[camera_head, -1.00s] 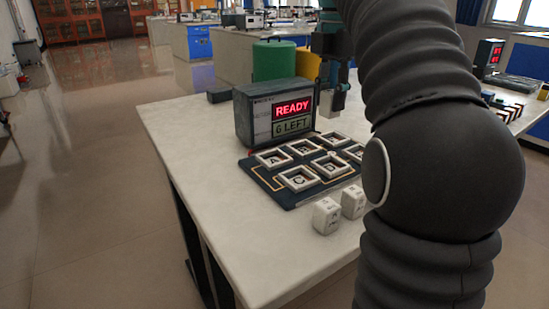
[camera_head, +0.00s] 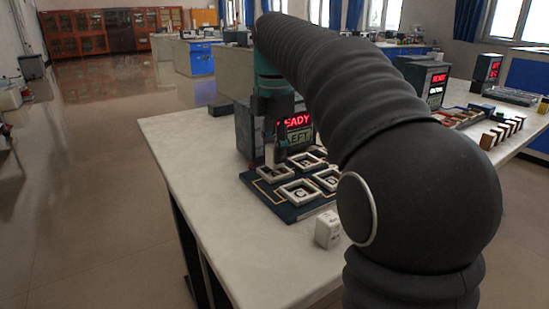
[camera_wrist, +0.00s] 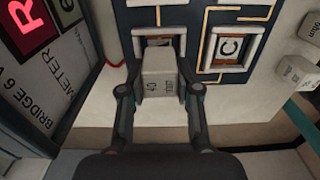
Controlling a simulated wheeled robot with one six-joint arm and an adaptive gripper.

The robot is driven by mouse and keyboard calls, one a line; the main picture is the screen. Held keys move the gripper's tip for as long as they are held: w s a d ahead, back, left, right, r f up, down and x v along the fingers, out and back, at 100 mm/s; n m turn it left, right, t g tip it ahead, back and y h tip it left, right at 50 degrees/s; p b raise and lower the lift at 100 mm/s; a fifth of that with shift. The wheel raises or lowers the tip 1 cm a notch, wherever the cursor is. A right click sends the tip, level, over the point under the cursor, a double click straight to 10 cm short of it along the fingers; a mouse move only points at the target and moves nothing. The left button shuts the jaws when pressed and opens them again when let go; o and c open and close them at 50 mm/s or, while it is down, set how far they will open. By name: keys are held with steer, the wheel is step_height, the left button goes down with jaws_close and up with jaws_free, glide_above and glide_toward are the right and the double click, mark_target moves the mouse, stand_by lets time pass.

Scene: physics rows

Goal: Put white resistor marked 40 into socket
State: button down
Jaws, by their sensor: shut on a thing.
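My gripper (camera_wrist: 161,88) is shut on a white block-shaped resistor (camera_wrist: 159,68); its dark marking looks like 40 but is small and turned. In the wrist view the resistor overlaps a white-framed socket (camera_wrist: 158,34) on the dark board, beside the socket marked C (camera_wrist: 229,47). I cannot tell whether its lower end is inside the frame or above it. In the head view my gripper (camera_head: 270,157) is over the board's left socket (camera_head: 261,173), and the held resistor is not clearly visible. Socket C also shows in the head view (camera_head: 299,200).
The meter box (camera_head: 243,133), with a red READY display, stands close behind my gripper. Another white block (camera_head: 328,228) sits on the table in front of the board; two show in the wrist view (camera_wrist: 297,72). The table's left side (camera_head: 190,150) is clear.

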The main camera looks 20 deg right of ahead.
steer(key=shift+f, duration=0.9)
steer(key=shift+f, duration=0.1)
steer(key=c, duration=0.8)
jaws_free()
step_height(320, 180, up, 12)
steer(key=shift+r+p, duration=0.1)
steer(key=shift+p, duration=0.6)
